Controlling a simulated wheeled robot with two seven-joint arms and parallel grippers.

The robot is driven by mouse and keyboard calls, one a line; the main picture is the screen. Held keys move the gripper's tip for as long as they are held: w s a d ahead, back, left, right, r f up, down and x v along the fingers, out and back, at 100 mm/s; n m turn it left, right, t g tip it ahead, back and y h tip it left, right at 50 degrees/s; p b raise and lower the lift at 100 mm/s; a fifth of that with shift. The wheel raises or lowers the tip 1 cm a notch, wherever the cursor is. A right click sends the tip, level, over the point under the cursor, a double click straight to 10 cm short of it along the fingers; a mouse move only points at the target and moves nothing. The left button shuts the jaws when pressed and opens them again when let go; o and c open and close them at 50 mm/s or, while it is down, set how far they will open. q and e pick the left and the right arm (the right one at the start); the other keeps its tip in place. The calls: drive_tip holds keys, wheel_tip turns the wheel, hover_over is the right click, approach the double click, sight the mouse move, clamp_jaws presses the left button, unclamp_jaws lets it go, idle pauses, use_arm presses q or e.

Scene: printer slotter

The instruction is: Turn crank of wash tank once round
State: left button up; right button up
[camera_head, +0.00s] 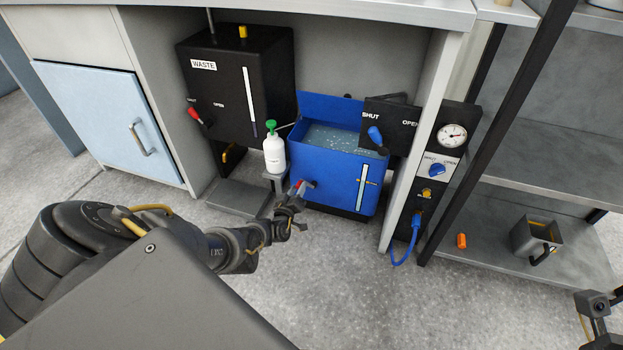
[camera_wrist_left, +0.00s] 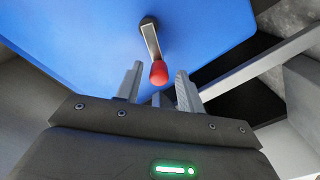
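The blue wash tank (camera_head: 335,180) stands open under the bench with liquid in it. On its front is a crank with a grey arm (camera_wrist_left: 151,42) and a red knob (camera_wrist_left: 159,73); the crank also shows in the head view (camera_head: 298,186). My left gripper (camera_head: 293,197) is at the crank. In the left wrist view its two fingers are apart, with the red knob between or just beyond their tips. No finger clearly touches the knob. Part of my right wrist (camera_head: 597,308) shows at the lower right edge; its fingers cannot be made out.
A white bottle with a green top (camera_head: 273,150) stands on a small stand left of the tank. The black WASTE tank (camera_head: 230,90) is further left. A panel with a gauge (camera_head: 452,135) and blue hose (camera_head: 407,250) is right. A grey mug-like container (camera_head: 535,238) sits on the low shelf.

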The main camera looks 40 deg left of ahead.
use_arm(q)
drive_tip(key=shift+p+v, duration=1.2)
drive_tip(key=shift+v, duration=0.7)
drive_tip(key=p+v, duration=0.1)
drive_tip(key=v, duration=0.1)
drive_tip(key=shift+s+d, duration=0.1)
drive_tip(key=shift+s, duration=0.15)
drive_tip(key=shift+d, duration=0.1)
